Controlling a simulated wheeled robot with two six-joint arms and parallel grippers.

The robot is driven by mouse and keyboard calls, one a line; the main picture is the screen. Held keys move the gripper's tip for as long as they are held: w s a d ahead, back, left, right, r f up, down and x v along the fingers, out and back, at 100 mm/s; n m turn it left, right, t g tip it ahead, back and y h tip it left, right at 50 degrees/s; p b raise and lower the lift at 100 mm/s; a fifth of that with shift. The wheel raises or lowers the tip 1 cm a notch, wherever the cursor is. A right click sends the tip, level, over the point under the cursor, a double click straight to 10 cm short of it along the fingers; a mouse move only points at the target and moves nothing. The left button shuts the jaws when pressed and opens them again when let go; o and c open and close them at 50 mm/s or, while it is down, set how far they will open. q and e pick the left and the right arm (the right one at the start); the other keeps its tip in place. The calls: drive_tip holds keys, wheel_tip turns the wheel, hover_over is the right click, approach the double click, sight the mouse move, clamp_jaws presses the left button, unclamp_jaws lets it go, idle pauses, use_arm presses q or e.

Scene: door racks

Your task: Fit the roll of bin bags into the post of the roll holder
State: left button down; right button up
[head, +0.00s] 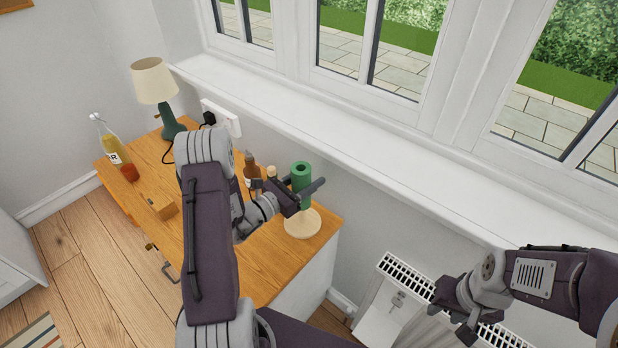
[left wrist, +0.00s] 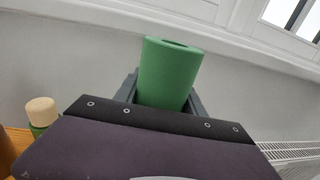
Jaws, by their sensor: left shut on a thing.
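The green roll of bin bags (head: 302,172) stands nearly upright at the right end of the wooden cabinet top. My left gripper (head: 303,190) is shut on it from the left, with a finger on either side. In the left wrist view the roll (left wrist: 168,75) stands between the dark fingers, its hollow top end showing. The pale round base of the roll holder (head: 303,228) is directly below the roll. The post is hidden, and I cannot tell whether it is inside the roll. My right gripper (head: 452,322) is empty and open, off to the right near the radiator.
Brown bottles (head: 251,168) stand just behind my left wrist; a pale stopper (left wrist: 42,112) shows in the left wrist view. The windowsill (head: 350,135) runs behind the cabinet.

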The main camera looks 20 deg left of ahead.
use_arm(q)
drive_tip(key=shift+f+b, duration=3.65)
drive_tip(key=shift+f, duration=0.7)
drive_tip(key=c, duration=0.6)
unclamp_jaws()
drive_tip(key=v, duration=0.8)
drive_tip(key=shift+a, duration=0.1)
drive_tip(key=shift+s+a, duration=0.1)
drive_tip(key=shift+s, duration=0.45)
